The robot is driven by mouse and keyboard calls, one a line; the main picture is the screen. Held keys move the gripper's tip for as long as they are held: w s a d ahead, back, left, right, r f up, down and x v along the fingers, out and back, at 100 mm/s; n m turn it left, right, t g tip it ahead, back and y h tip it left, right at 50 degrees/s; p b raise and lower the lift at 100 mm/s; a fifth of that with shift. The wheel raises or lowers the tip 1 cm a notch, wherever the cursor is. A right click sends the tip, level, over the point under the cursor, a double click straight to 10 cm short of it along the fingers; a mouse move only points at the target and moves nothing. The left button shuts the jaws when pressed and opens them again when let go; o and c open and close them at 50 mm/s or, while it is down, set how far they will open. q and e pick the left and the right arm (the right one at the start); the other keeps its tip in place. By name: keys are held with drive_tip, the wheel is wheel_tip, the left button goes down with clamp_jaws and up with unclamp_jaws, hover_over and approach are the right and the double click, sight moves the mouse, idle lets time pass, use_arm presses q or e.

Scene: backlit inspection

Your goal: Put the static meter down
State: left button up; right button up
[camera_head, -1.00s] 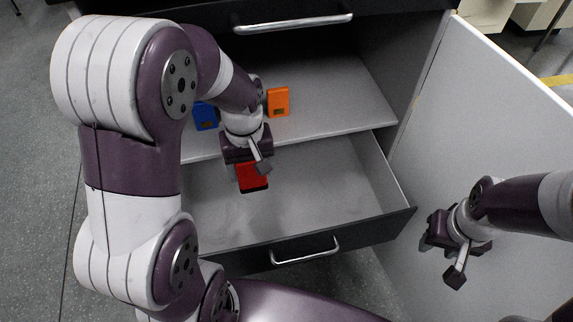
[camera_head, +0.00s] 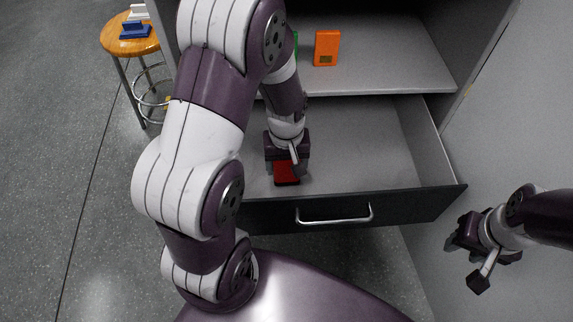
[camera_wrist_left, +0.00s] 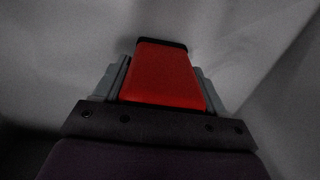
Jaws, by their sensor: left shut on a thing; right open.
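The static meter, a red block with a dark end (camera_head: 287,173), is in my left gripper (camera_head: 287,163), inside the open drawer's outline near its front left. In the left wrist view the red meter (camera_wrist_left: 163,75) sits between the two grey fingers of my left gripper (camera_wrist_left: 163,82), which is shut on it. The drawer floor is close around it; I cannot tell whether the meter touches it. My right gripper (camera_head: 470,257) is open and empty, at the right beside the grey door.
The open drawer (camera_head: 345,208) has clear floor right of the meter. On the shelf (camera_head: 400,60) above it stand an orange device (camera_head: 327,48) and a green one (camera_head: 296,46), mostly hidden by my arm. A wooden stool (camera_head: 115,40) at back left carries a blue item (camera_head: 135,30).

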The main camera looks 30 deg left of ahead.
use_arm(q)
drive_tip(key=shift+f, duration=0.15)
drive_tip(key=o, duration=1.2)
wheel_tip(320, 180, up, 12)
drive_tip(key=p, duration=0.6)
drive_tip(key=shift+p, duration=0.35)
drive_tip(key=s+d+r+m+t, duration=0.1)
drive_tip(key=s+d+r+m, duration=0.2)
drive_tip(key=s+m, duration=0.2)
drive_tip(key=shift+s+m, duration=0.2)
drive_tip(key=shift+m, duration=0.6)
